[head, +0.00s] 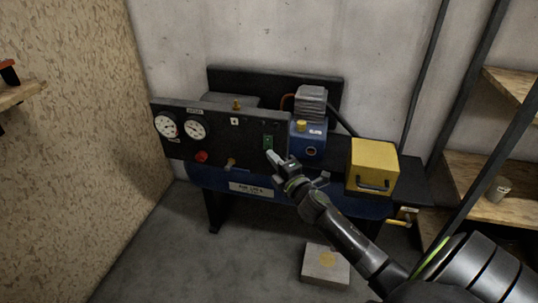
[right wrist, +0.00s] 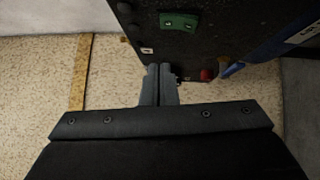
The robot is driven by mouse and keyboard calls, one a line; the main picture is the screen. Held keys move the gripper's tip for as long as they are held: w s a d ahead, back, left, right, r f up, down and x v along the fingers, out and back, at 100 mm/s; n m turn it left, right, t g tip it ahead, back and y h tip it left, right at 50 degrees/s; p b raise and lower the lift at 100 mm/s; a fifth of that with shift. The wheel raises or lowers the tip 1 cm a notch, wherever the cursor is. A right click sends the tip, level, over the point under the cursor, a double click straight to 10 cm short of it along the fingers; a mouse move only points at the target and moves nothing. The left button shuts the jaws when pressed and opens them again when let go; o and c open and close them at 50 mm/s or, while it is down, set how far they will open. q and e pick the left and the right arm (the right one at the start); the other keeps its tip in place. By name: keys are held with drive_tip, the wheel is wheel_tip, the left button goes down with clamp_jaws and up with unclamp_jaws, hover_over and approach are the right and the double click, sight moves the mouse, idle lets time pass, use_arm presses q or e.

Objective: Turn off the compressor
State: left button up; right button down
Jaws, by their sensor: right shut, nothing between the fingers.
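The compressor stands against the back wall, with a dark control panel (head: 222,124), a blue tank (head: 215,180) and a blue motor housing (head: 307,143). On the panel's right part is a green switch plate (head: 268,142); it also shows at the top of the right wrist view (right wrist: 178,23). A red knob (head: 201,156) sits low on the panel and also shows in the right wrist view (right wrist: 207,74). My right gripper (head: 273,157) is shut and empty, just below the green switch plate in the head view. I cannot tell whether it touches the panel. My left gripper is out of view.
Two round gauges (head: 166,126) (head: 195,130) are on the panel's left. A brass lever (head: 231,163) sits at its lower edge. A yellow box (head: 373,163) stands to the right of the motor. A grey block (head: 326,264) lies on the floor. Shelves (head: 480,185) stand at right.

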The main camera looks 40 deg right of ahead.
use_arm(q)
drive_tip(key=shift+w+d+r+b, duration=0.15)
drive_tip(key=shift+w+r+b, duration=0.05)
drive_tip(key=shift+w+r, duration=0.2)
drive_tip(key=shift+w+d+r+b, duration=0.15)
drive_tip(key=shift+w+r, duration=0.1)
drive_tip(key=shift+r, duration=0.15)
use_arm(e)
drive_tip(key=s, duration=0.7)
drive_tip(key=shift+a+r, duration=0.3)
drive_tip(key=shift+r, duration=0.1)
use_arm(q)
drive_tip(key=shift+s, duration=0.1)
